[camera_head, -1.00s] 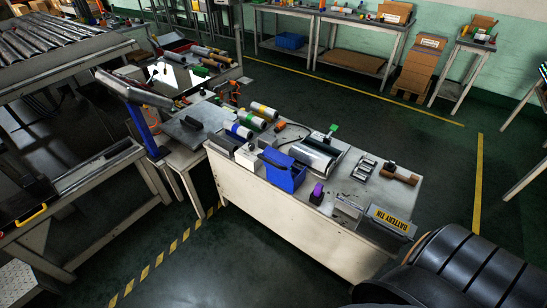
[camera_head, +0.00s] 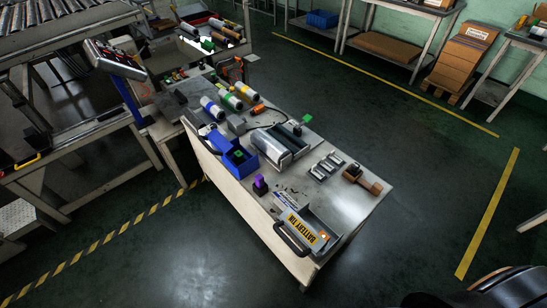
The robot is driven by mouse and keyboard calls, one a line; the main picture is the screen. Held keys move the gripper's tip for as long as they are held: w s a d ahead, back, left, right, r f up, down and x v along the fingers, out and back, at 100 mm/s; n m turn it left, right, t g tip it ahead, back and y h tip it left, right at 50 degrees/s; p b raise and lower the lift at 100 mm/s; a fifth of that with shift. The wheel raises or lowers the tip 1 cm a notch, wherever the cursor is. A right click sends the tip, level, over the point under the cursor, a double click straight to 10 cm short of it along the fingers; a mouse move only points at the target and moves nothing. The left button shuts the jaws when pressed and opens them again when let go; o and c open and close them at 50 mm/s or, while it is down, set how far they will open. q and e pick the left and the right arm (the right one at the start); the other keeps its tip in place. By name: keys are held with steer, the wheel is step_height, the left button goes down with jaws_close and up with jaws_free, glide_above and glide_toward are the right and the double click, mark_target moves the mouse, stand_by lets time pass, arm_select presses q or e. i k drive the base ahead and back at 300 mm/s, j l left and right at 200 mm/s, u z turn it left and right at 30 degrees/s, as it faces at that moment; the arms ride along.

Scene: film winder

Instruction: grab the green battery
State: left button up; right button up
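A small green block (camera_head: 238,153), possibly the green battery, sits inside a blue open bin (camera_head: 245,166) on the left front edge of the workbench. The bin's walls hide its lower part. Another small green piece (camera_head: 306,119) stands up near the bench's far edge; I cannot tell whether it is a battery. A purple-topped black block (camera_head: 260,184) stands in front of the bin. A metal tray with a yellow "BATTERY TIN" label (camera_head: 302,229) is at the bench's near end. Neither of my grippers is in view.
The bench (camera_head: 345,210) also carries a metal roller (camera_head: 282,147), a rack of silver cylinders (camera_head: 327,167), a brown-handled tool (camera_head: 362,180) and several coloured rolls (camera_head: 230,101). A black shape (camera_head: 510,289) fills the bottom right corner. The floor right of the bench is clear.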

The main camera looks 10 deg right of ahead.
mark_target(238, 156)
steer(key=k+l+u, duration=0.15)
steer(key=u, duration=0.25)
steer(key=k+u, duration=0.45)
